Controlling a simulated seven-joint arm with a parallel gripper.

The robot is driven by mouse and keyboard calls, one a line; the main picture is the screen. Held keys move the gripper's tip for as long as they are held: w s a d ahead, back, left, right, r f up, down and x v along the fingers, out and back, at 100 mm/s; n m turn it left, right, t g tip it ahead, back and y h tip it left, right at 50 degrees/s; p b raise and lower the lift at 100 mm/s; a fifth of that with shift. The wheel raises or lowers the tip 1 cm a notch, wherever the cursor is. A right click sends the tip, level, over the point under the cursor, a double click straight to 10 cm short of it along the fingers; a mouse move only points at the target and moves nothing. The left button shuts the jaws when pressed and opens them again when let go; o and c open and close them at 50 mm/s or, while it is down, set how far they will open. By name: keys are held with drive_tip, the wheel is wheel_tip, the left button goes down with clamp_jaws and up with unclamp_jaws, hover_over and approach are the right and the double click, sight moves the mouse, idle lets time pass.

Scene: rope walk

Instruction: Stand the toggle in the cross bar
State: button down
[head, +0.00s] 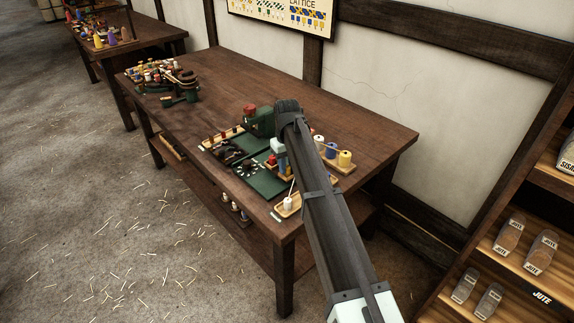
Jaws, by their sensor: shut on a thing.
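My gripper (281,168) is small in the head view, low over the right part of the workbench and partly behind my own forearm. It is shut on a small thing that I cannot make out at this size. Green mats or trays (266,184) lie under and beside it, with small dark and pale parts on the left ones. I cannot tell the toggle or the cross bar apart among these parts.
Spools stand on a wooden holder (342,168) right of my arm. A red-topped green device (259,120) stands behind the mats. A small tray with a white pot (288,204) is near the front edge.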

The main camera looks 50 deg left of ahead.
drive_tip(key=c, duration=0.9)
unclamp_jaws()
drive_tip(key=shift+f, duration=0.1)
wheel_tip(320, 180, up, 12)
drive_tip(key=shift+r, duration=0.15)
drive_tip(key=shift+r, duration=0.1)
wheel_tip(320, 180, up, 5)
drive_tip(key=shift+f, duration=0.1)
idle(0.6)
idle(0.4)
